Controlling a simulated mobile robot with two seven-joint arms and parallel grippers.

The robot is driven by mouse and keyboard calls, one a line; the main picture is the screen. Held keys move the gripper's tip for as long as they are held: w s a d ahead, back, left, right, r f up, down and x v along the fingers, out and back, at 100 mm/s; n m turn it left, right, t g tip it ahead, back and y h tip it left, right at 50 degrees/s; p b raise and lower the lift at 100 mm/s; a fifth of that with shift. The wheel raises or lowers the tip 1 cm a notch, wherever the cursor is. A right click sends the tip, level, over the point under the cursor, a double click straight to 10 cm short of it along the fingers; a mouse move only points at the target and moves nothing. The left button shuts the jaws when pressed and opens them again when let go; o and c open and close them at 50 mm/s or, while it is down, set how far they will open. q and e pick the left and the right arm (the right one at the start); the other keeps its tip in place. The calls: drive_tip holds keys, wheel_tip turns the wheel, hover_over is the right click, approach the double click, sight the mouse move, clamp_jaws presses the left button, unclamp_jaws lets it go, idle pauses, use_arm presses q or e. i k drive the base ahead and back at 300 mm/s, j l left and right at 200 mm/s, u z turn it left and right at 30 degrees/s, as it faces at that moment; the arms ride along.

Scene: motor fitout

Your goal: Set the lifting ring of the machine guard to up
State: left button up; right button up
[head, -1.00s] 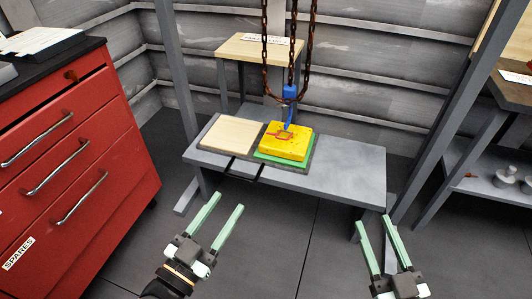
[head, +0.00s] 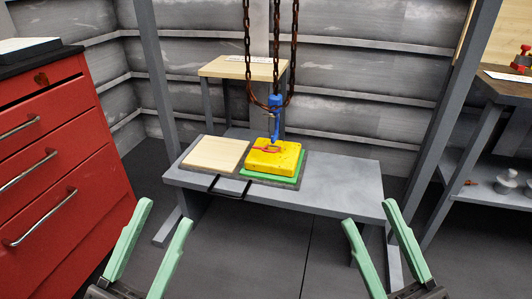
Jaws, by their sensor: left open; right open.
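The machine guard is a yellow block (head: 288,160) on a green pad (head: 292,174) on the grey bench. A thin red ring (head: 266,150) shows on its top; it seems to lie nearly flat, though it is too small to be sure. A blue hook (head: 275,124) hangs from rusty chains just above the block; I cannot tell whether it touches the ring. My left gripper (head: 166,212) is open and empty, low in front of the bench's left side. My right gripper (head: 368,212) is open and empty, in front of the bench's right end.
A pale wooden board (head: 215,153) lies left of the block. The grey bench (head: 342,182) is bare on its right. A red drawer cabinet (head: 60,170) stands at the left. Chains (head: 248,50) hang over the bench. A grey post (head: 436,120) and a shelf stand at the right.

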sight(264, 149)
drive_tip(key=i+j+z, duration=0.1)
drive_tip(key=i+z, duration=0.2)
drive_tip(key=i, duration=0.2)
drive_tip(key=i+j+z, duration=0.2)
drive_tip(key=i+z, duration=0.15)
drive_tip(key=i+j+z, duration=0.3)
drive_tip(key=i, duration=0.25)
drive_tip(key=j, duration=0.1)
